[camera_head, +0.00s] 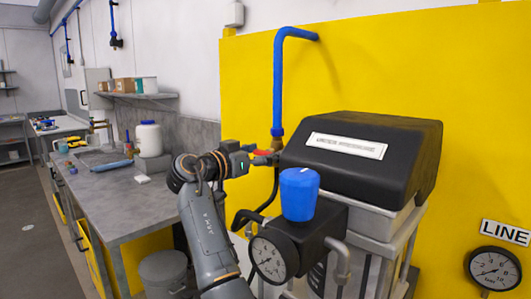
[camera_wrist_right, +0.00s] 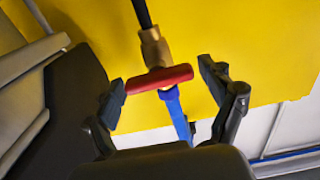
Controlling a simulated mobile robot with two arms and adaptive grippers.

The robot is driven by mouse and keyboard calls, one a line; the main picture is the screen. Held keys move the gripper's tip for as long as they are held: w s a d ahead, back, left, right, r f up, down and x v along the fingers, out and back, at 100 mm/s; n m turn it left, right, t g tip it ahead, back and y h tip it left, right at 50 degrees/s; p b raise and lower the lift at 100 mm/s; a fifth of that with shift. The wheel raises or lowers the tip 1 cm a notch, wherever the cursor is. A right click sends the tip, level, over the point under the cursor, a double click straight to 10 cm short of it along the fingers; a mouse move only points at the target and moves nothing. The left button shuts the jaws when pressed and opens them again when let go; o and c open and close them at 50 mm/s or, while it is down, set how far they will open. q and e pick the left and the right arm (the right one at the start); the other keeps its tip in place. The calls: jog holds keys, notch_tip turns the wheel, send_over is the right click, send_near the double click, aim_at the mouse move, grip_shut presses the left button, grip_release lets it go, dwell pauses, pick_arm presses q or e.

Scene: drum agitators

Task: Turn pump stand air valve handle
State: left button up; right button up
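In the right wrist view the red handle (camera_wrist_right: 158,79) lies crosswise over a brass valve body (camera_wrist_right: 154,47). My right gripper (camera_head: 264,160) is at the handle, partly hiding it in the head view. Its fingers are apart, one on each side of the handle. The left finger looks close to one handle end, and a gap shows at the right finger; contact cannot be told. My left gripper is not in view.
A black-covered pump stand (camera_head: 400,150) with a blue knob (camera_head: 299,194) and a pressure gauge (camera_head: 268,260) stands right of my right arm. A grey workbench (camera_head: 110,205) with a white jar (camera_head: 149,139) is to the left. A yellow wall panel (camera_head: 390,70) is behind.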

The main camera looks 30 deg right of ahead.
jog(key=c, duration=0.7)
jog(key=shift+n, duration=0.4)
jog(key=shift+r+n+p, duration=0.1)
jog(key=shift+n+p, duration=0.45)
jog(key=shift+n, duration=0.45)
jog(key=n+p, duration=0.2)
jog(key=n, duration=0.2)
jog(key=shift+w, duration=0.1)
jog(key=n+p, duration=0.3)
jog(key=n, duration=0.3)
jog(key=shift+w, duration=0.1)
jog(key=n+p, duration=0.2)
jog(key=n, duration=0.1)
jog(key=shift+f+n+p, duration=0.25)
jog(key=shift+n+p, duration=0.5)
jog(key=shift+n, duration=0.35)
